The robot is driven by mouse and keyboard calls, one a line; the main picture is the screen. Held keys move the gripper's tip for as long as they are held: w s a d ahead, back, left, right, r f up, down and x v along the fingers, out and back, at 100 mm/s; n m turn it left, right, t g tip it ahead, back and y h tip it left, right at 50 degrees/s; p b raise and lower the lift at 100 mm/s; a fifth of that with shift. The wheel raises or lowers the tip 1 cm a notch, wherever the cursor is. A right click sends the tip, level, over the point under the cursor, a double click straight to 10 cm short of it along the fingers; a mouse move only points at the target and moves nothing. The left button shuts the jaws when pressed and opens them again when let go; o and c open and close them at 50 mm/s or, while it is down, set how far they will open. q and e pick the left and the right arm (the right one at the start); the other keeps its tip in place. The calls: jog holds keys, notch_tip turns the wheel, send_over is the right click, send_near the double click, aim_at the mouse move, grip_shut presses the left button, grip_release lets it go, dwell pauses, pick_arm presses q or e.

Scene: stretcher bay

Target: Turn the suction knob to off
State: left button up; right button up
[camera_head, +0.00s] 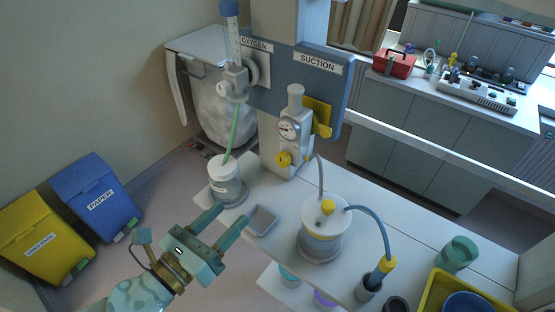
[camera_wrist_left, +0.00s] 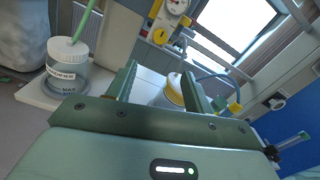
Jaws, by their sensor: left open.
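The suction unit (camera_head: 296,150) is a pale upright block with a round gauge (camera_head: 289,128), below the SUCTION label on a blue wall panel. A round yellow knob (camera_head: 283,158) sits low on its front; it also shows at the top of the left wrist view (camera_wrist_left: 160,36). A yellow lever-like part (camera_head: 320,115) sticks out behind the unit's right side. The knob's setting is too small to read. My left gripper (camera_head: 232,215) is open and empty, lower left of the knob and apart from it. My right gripper is not in view.
The oxygen flowmeter with a humidifier bottle (camera_head: 225,180) stands left of the unit. A small grey tray (camera_head: 262,220) lies near my left fingertips. The suction canister (camera_head: 323,230) with its hoses stands to the right. A yellow tray (camera_head: 440,285) is at lower right.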

aim_at(281, 163)
pick_arm(q)
jog(key=p+x, duration=0.3)
jog(key=x, duration=1.1)
jog(key=shift+w+d+p, duration=0.2)
jog(key=shift+w+p, duration=0.1)
jog(key=shift+w+d, duration=0.45)
jog(key=shift+w, duration=0.15)
jog(key=shift+s, duration=0.1)
jog(key=c, duration=1)
